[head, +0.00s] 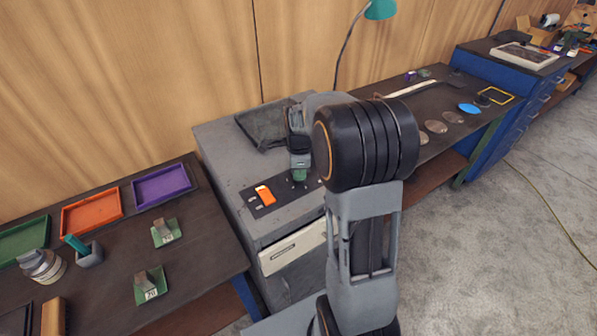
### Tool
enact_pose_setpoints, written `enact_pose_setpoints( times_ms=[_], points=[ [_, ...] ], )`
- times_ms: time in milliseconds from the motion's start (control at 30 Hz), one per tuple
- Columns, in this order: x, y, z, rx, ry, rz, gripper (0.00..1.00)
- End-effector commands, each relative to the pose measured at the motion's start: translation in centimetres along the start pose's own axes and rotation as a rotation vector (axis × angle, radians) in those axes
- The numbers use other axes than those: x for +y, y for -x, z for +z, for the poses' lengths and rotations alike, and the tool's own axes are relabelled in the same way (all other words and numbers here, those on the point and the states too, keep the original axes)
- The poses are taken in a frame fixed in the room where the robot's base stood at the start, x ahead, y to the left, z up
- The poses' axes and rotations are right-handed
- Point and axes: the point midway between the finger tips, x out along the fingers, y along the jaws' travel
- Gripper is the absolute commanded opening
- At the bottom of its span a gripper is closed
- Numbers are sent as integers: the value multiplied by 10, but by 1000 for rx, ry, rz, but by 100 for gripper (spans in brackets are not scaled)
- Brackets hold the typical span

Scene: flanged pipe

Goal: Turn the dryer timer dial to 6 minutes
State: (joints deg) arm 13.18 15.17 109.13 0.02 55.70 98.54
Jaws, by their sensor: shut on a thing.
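The grey cabinet (222,150), which appears to be the dryer, stands between the two benches. A black control panel (286,192) lies on its top, with an orange part (265,195) and small pale marks. My gripper (300,176) points down at the right part of this panel, with green at its tip. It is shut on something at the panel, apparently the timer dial. The dial is hidden by the gripper, so its pointer and the minute marks cannot be read.
A dark mesh tray (262,126) lies on the cabinet behind my gripper. The left bench holds purple (162,186), orange (91,214) and green (22,241) trays, and green-based clips (151,287). The right bench has flat discs (435,127) and a lamp (380,9).

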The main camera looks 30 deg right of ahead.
Motion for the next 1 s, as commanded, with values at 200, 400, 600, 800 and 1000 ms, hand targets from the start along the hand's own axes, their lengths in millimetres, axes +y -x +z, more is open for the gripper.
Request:
enact_pose_setpoints(
  times_ms=[200,400,600,800,1000],
  points=[
    [0,1,0,1,-27,-2,0],
    [0,1,0,1,-31,-1,0],
    [0,1,0,1,-30,-1,16],
    [0,0,0,1,-30,-1,35],
    [0,0,0,1,-30,0,40]
  ],
)
